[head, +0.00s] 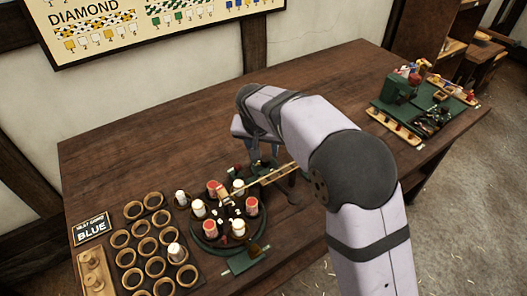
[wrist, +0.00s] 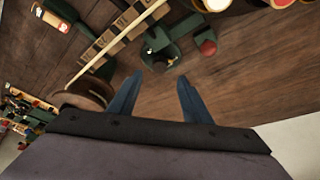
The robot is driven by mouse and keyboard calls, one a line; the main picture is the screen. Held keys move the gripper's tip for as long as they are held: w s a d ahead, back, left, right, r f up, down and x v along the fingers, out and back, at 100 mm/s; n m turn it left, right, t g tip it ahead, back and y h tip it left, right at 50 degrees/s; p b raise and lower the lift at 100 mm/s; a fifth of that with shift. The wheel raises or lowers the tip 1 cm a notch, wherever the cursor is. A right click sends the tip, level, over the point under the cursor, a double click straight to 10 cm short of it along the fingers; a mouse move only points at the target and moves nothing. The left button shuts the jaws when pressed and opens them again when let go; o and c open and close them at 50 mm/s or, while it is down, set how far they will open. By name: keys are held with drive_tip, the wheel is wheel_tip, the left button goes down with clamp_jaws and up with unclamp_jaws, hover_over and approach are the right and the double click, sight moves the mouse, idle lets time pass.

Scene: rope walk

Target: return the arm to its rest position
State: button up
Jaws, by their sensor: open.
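My gripper (wrist: 160,77) is open in the wrist view, with its two blue fingers apart and nothing between them. In the head view my arm reaches over the table from the lower right, bends at a dark joint, and goes down behind the round green braiding stand. My gripper (head: 258,150) is partly hidden there by my own arm. The braiding stand (head: 207,246) carries several red and white bobbins in a ring. In the wrist view green fittings (wrist: 165,47) and a red-tipped piece (wrist: 207,47) lie just beyond the fingertips.
A rack of wooden rings (head: 133,208) is left of the stand, with a few bobbins standing in it. A sign (head: 91,229) reads BLUE. A long wooden bar (head: 272,175) reaches from the stand toward my arm. The table's back is bare.

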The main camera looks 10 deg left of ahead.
idle(0.4)
drive_tip(key=s+d+r+n+t+h, duration=0.1)
drive_tip(key=d+r+n, duration=0.15)
drive_tip(key=d, duration=0.45)
drive_tip(key=s+d+r+n+t, duration=0.1)
drive_tip(key=d+n, duration=0.3)
drive_tip(key=d, duration=0.4)
drive_tip(key=s+d+f+m+g+p, duration=0.1)
drive_tip(key=s+d, duration=0.3)
drive_tip(key=s, duration=0.4)
drive_tip(key=s+d+f+m+g+p, duration=0.1)
drive_tip(key=s+d+m+g+p, duration=0.2)
drive_tip(key=s, duration=0.5)
drive_tip(key=s+d+f+m+g+y+p, duration=0.1)
drive_tip(key=s+d+m+g+p, duration=0.1)
drive_tip(key=s+d, duration=0.3)
drive_tip(key=s, duration=0.3)
drive_tip(key=shift+s+d, duration=0.25)
drive_tip(key=shift+d, duration=0.05)
